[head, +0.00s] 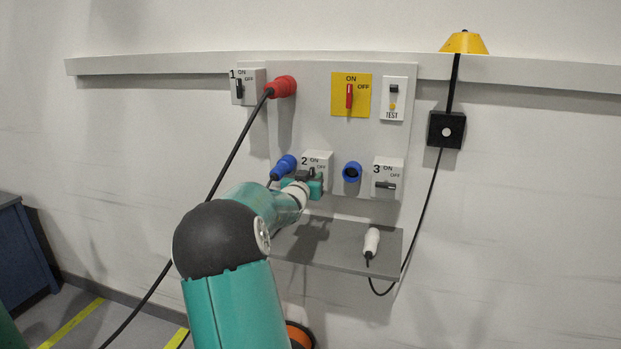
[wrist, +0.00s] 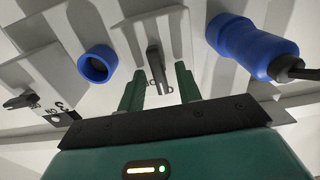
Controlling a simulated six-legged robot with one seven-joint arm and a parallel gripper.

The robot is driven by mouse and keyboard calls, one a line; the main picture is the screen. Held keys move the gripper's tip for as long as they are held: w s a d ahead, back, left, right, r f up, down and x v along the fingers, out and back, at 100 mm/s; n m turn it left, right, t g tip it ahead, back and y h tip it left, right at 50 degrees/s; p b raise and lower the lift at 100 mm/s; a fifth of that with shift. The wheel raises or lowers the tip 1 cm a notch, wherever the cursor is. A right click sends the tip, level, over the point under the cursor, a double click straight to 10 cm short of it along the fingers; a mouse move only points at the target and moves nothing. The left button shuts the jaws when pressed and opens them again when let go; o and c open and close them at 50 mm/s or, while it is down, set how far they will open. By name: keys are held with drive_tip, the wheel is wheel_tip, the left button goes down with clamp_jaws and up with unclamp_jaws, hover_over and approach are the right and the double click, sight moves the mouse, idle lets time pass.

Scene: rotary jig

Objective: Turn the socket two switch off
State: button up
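Switch box 2 (head: 322,158) is a pale box on the panel, marked ON at the top and OFF at the right. Its dark lever (wrist: 154,66) stands upright, in line with ON, unlike the sideways lever of switch 3. My gripper (head: 311,179) is at the lower front of the box and hides part of it. In the wrist view my gripper (wrist: 159,80) is open, with one green finger on each side of the lever. Gaps show between the lever and both fingers. I cannot tell how deep the fingertips reach along it.
A blue plug (head: 284,167) is left of switch 2, and an empty-looking blue socket (head: 352,172) is right of it. Switch box 3 (head: 389,175) is farther right. A grey shelf (head: 335,258) with a white-handled device (head: 371,243) juts out below.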

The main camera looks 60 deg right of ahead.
clamp_jaws()
drive_tip(key=shift+s+m, duration=0.1)
drive_tip(key=shift+m, duration=0.4)
drive_tip(key=m, duration=0.5)
drive_tip(key=shift+s, duration=0.15)
drive_tip(key=m, duration=1.1)
drive_tip(key=shift+f+m, duration=0.35)
drive_tip(key=shift+m, duration=0.05)
drive_tip(key=shift+o, duration=0.4)
unclamp_jaws()
